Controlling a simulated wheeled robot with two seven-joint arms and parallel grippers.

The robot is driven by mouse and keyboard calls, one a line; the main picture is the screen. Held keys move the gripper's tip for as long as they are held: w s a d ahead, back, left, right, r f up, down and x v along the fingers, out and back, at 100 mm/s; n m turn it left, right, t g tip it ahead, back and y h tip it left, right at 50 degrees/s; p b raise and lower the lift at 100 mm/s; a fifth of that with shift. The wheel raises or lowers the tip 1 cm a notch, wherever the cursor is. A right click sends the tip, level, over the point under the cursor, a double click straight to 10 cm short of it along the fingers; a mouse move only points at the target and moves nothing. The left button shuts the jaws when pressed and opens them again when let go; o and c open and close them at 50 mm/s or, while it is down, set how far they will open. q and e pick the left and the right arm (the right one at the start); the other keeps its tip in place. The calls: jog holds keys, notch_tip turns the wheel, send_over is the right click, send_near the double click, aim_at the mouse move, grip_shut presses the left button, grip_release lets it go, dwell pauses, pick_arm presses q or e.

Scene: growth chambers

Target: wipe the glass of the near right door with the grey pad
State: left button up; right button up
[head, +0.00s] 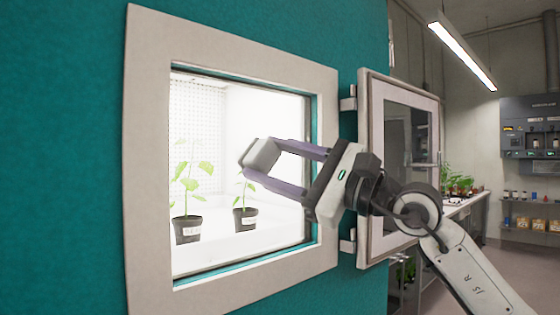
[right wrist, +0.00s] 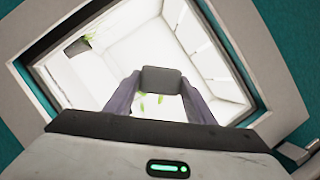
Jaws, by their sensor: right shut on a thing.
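The grey pad (head: 262,153) is a small rounded block held between the purple-grey fingers of my right gripper (head: 265,168). In the right wrist view the pad (right wrist: 161,79) sits between the two fingertips. The gripper is in front of the bright chamber opening, pointing left; its depth relative to the opening is hard to tell. The door (head: 371,180) stands swung open at the right side of the opening. Its dark glass (head: 402,125) faces me at a slant, partly hidden by my right arm. The pad is left of the door, apart from its glass. My left gripper is not in view.
Inside the lit chamber stand two potted plants, one on the left (head: 188,229) and one on the right (head: 245,218). A pale frame (head: 147,150) surrounds the opening in a teal wall (head: 60,160). A bench with plants (head: 460,188) is beyond the door.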

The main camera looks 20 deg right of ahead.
aim_at(253, 162)
jog(key=shift+s+a+b, duration=0.1)
jog(key=shift+s+a, duration=0.1)
jog(key=shift+a, duration=0.45)
jog(key=shift+s+a+b, duration=0.15)
jog(key=shift+s+a, duration=0.1)
jog(key=shift+a, duration=0.35)
jog(key=shift+s+a+b, duration=0.1)
jog(key=shift+s+a, duration=0.1)
jog(key=shift+a, duration=0.45)
jog(key=s+b, duration=0.1)
jog(key=s+d+b, duration=0.1)
jog(key=s, duration=0.1)
jog(key=shift+d+f, duration=0.1)
jog(key=shift+f, duration=0.05)
jog(key=shift+s+d+b, duration=0.35)
jog(key=shift+s+b, duration=0.05)
jog(key=shift+s, duration=0.5)
jog(key=shift+s+d+b, duration=0.3)
jog(key=shift+s+b, duration=0.15)
jog(key=shift+s, duration=0.5)
jog(key=shift+s+d+b, duration=0.35)
jog(key=shift+s+b, duration=0.05)
jog(key=shift+s, duration=0.5)
